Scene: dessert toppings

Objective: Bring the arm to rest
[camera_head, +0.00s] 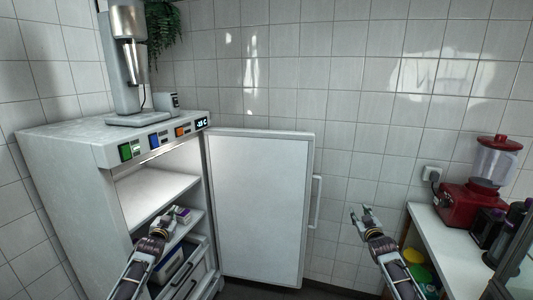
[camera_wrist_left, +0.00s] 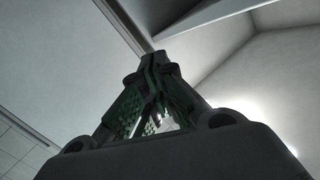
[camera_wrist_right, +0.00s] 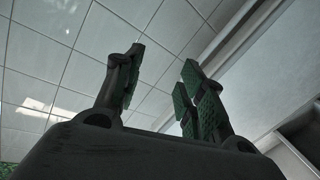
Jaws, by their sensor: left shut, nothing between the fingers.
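My left gripper (camera_head: 161,226) is in front of the open freezer (camera_head: 60,170), at the height of its lower shelves. In the left wrist view its fingers (camera_wrist_left: 155,95) are closed together, with nothing between them. My right gripper (camera_head: 366,216) is in the free space right of the open freezer door (camera_head: 258,200). In the right wrist view its fingers (camera_wrist_right: 160,90) are apart, with nothing between them.
A silver mixer (camera_head: 128,60) stands on top. At right, a counter (camera_head: 440,240) holds a red blender (camera_head: 470,203) and dark bottles (camera_head: 512,225).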

